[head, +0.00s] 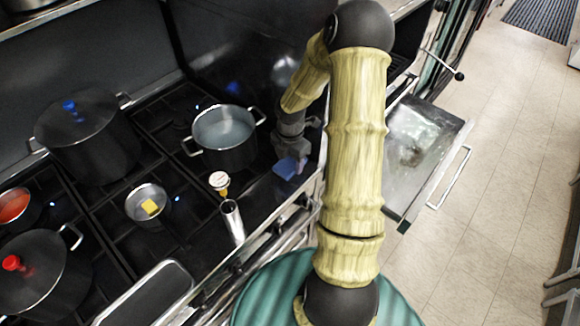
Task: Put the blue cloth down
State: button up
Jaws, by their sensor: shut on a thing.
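The blue cloth (287,168) is a small blue piece at the tip of my gripper (290,152). My gripper is shut on it and points down over the front right part of the black stove top. The cloth is close to the stove surface; I cannot tell whether it touches it. The cloth is to the right of a pot with pale liquid. The fingertips are small and partly hidden by the cloth.
A two-handled pot (226,138) of pale liquid stands just left. A small white-topped jar (220,182) and a metal cylinder (232,220) stand near the front edge. A small pan (140,213) holds something yellow.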

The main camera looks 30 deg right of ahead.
aim_at(290, 163)
jog(key=shift+s+f, duration=0.1)
jog(key=shift+f, duration=1.55)
jog(key=shift+f, duration=0.2)
jog(key=o, duration=1)
jog(key=shift+a, duration=0.1)
jog(key=shift+r, duration=0.1)
notch_tip(290, 163, up, 12)
jog(key=shift+r, duration=0.1)
